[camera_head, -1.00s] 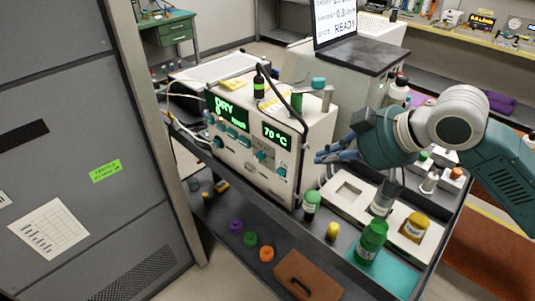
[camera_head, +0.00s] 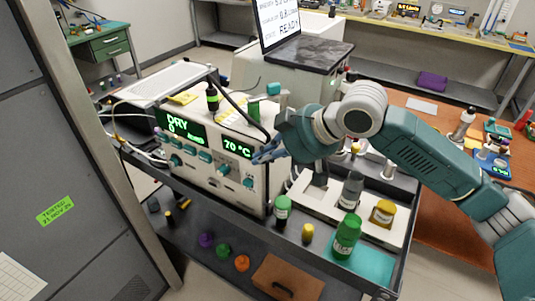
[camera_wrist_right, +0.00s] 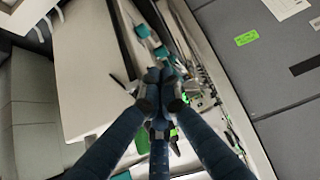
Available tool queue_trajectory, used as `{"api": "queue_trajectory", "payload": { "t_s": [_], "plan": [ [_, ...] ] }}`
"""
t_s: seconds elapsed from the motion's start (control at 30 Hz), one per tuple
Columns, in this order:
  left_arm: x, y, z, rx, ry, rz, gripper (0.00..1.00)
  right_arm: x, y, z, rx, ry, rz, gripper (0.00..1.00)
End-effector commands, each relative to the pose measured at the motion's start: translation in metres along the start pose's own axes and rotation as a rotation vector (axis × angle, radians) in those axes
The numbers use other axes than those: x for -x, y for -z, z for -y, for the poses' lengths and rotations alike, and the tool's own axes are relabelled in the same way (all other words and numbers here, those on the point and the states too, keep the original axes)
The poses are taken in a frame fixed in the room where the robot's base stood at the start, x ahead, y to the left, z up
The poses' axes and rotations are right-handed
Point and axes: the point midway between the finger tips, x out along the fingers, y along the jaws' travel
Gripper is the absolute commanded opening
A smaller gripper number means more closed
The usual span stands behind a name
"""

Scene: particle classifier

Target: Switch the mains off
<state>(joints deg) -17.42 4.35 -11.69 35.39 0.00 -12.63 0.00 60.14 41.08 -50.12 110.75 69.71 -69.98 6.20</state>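The instrument (camera_head: 205,165) is a cream box on the dark cart. Its front panel has a green display reading DRY (camera_head: 181,125), a "70 °C" display (camera_head: 237,148) and several teal knobs and buttons. Two teal controls (camera_head: 249,183) sit low at the panel's right side. I cannot tell which control is the mains switch. My right gripper (camera_head: 258,158) points left at the panel's right edge, just below the temperature display. In the right wrist view its dark blue fingers (camera_wrist_right: 160,84) meet at the tips and hide what lies behind them. Contact is unclear. My left gripper is not seen.
A white tray (camera_head: 396,235) with bottles stands on the cart to the right of the instrument. A green-capped bottle (camera_head: 346,238) and a brown case (camera_head: 288,278) are in front. A grey cabinet (camera_head: 70,190) stands close on the left. A black cable loops over the instrument's top.

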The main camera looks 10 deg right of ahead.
Motion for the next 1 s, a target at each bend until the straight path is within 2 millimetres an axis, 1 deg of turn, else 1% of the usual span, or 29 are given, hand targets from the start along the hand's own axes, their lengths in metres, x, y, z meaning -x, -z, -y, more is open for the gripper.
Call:
{"api": "queue_trajectory", "payload": {
  "t_s": [0.1,0.27,0.4,0.6,1.0],
  "plan": [
    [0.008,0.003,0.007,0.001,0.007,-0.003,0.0,-0.026,0.002,0.001,-0.003,0.004,0.001,0.0],
    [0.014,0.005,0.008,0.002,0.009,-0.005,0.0,-0.059,0.001,0.002,0.0,0.003,0.001,0.0],
    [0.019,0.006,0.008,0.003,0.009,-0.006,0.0,-0.073,-0.016,0.001,-0.001,0.001,0.003,0.0],
    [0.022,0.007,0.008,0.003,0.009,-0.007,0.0,-0.085,-0.027,0.0,0.002,0.0,0.001,0.0],
    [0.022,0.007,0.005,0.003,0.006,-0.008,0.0,-0.087,-0.03,0.001,0.001,0.0,0.001,0.0]
  ]
}}
